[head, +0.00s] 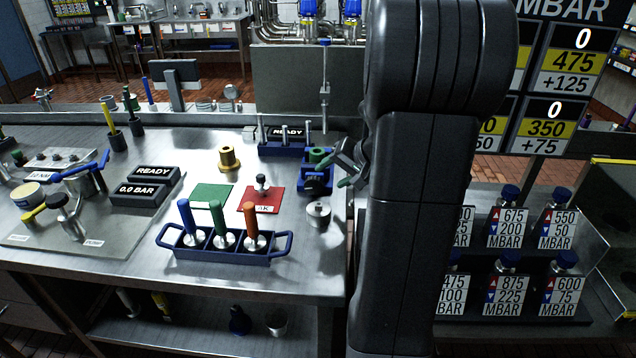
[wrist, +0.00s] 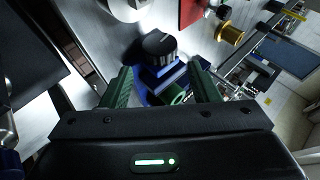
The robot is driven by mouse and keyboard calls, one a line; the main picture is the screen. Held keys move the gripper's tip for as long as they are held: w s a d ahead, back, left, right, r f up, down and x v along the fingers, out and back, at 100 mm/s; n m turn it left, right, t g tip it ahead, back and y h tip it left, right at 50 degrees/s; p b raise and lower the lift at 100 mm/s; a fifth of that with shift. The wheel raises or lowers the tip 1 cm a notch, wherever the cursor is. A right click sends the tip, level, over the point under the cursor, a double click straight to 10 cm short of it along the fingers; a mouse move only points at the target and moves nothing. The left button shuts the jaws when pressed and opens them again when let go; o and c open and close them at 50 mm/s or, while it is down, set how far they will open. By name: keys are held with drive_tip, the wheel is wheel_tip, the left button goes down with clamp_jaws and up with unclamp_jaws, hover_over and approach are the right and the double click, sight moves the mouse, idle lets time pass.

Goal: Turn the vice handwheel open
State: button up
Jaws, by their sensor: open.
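The blue vice (head: 304,176) stands near the right edge of the steel table. A green cylinder (head: 319,155) sits in it, and its black ribbed handwheel (head: 317,186) faces the front. My gripper (head: 344,170) is just right of the vice in the head view, partly hidden by my arm. In the wrist view, my open gripper (wrist: 160,70) has its two green fingers apart. The black handwheel (wrist: 158,45) and blue vice body (wrist: 166,80) show between and beyond them, with the green cylinder (wrist: 179,95) nearer. I cannot tell whether the fingers touch anything.
A round metal part (head: 318,214) stands just in front of the vice. A red mat (head: 262,206) with a black-knobbed piece and a blue rack (head: 222,252) of coloured handles lie to the left. A brass fitting (head: 229,158) stands behind the mats.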

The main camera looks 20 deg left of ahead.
sight(319, 181)
drive_tip(key=x, duration=0.7)
drive_tip(key=shift+a+f, duration=0.15)
drive_tip(key=shift+a, duration=0.05)
drive_tip(key=shift+p, duration=0.3)
drive_tip(key=c, duration=0.7)
